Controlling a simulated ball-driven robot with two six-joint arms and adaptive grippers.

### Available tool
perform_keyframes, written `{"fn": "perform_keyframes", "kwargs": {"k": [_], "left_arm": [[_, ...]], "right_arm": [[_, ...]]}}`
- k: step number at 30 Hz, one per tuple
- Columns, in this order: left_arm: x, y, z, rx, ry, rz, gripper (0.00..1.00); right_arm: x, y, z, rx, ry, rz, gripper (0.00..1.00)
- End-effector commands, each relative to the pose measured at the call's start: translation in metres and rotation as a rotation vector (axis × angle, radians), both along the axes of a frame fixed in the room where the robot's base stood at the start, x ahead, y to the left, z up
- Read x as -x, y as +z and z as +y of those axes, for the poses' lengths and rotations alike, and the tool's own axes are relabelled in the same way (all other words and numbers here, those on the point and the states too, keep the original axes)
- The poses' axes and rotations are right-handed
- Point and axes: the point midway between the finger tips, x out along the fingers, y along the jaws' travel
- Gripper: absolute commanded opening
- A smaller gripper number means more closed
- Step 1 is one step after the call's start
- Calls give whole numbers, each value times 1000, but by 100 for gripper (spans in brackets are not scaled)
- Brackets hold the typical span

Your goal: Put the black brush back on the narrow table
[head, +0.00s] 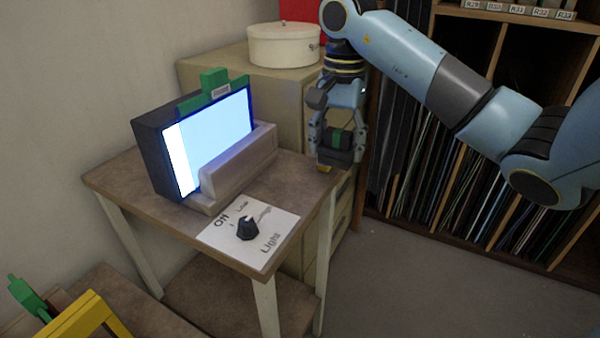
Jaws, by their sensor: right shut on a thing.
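My right gripper (337,146) is shut on a small dark block-like thing (335,156) with a green part on top. It may be the black brush, but its shape is partly hidden by the fingers. The gripper points down near the far right corner of a small wooden table (130,178) with pale legs. I cannot tell whether the held thing touches the tabletop. I cannot tell whether this is the narrow table. My left gripper is not in view.
A lit light box (212,140) with a green clip stands in a holder (240,165) on the table. A dark knob (247,228) sits on a white "Light" card (278,222). A white round box (283,45) stands on a cabinet behind. A shelf (545,105) is at right. A yellow frame (85,318) is lower left.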

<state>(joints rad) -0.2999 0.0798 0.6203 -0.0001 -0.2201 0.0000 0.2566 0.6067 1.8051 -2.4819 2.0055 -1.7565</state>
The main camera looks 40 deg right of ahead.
Motion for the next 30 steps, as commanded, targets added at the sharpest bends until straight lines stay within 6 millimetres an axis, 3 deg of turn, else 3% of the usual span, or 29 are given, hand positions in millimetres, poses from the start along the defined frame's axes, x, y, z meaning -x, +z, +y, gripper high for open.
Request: {"fn": "perform_keyframes", "kwargs": {"k": [3, 10, 14, 21, 30], "left_arm": [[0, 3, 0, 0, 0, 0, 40], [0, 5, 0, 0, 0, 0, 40], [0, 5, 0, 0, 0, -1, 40], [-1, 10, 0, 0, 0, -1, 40], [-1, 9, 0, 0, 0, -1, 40]], "right_arm": [[-30, -17, 15, -10, 1, 1, 23], [-66, -41, 26, -3, 1, 1, 23], [-70, -48, 28, -1, 2, 3, 23], [-70, -81, 28, -1, 2, 3, 23], [-71, -86, 28, 0, 2, 0, 23]]}}
